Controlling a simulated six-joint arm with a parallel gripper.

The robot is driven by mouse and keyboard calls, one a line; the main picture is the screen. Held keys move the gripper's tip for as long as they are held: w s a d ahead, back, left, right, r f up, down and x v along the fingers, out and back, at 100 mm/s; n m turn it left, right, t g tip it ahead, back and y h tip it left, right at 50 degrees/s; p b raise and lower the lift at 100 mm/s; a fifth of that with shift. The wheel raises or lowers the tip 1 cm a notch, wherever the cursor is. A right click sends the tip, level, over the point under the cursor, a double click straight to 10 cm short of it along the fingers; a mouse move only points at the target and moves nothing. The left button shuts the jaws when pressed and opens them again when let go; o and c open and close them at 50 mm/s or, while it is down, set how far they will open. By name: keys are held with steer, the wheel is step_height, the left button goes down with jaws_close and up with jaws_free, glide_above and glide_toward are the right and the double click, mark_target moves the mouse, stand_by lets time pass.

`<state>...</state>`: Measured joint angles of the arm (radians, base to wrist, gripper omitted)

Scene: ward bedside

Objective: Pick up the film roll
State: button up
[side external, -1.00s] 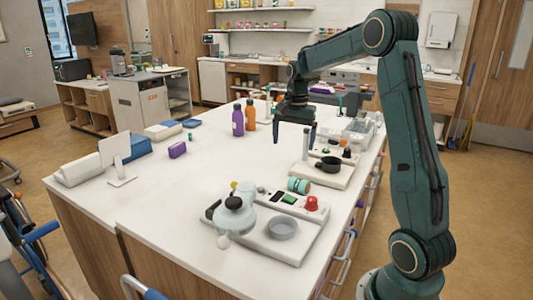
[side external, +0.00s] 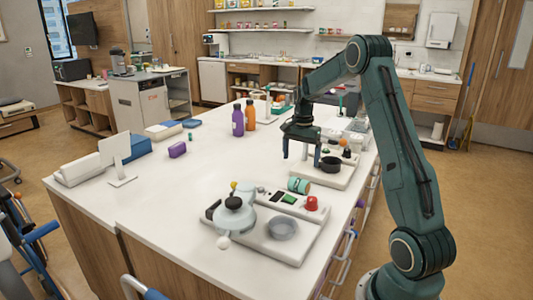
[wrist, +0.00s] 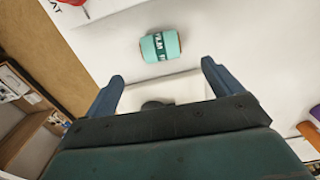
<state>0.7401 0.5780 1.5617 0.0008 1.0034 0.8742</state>
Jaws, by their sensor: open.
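The film roll (side external: 299,186) is a teal cylinder with a dark label, lying on its side on the white counter (side external: 170,205), between the two white stations. In the wrist view the film roll (wrist: 160,46) lies ahead of the fingertips, near the top middle. My gripper (side external: 302,157) is open and empty, above the counter and farther back than the roll. In the wrist view my gripper (wrist: 164,77) shows its two blue fingers spread apart, with the roll beyond them and not between them.
A white station with a black pot (side external: 331,164) stands close beside my gripper. A larger station with a kettle-like vessel (side external: 235,205), a grey dish (side external: 283,228) and a red knob (side external: 311,203) is in front of the roll. Purple (side external: 238,121) and orange (side external: 250,117) bottles stand farther back. The counter's left middle is clear.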

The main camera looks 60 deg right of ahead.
mark_target(299, 179)
steer(key=shift+f, duration=2.5)
steer(key=shift+f, duration=2.55)
steer(key=c, duration=1.1)
steer(key=shift+c, duration=0.2)
steer(key=shift+r, duration=0.2)
step_height(299, 179, up, 20)
steer(key=shift+f, duration=0.15)
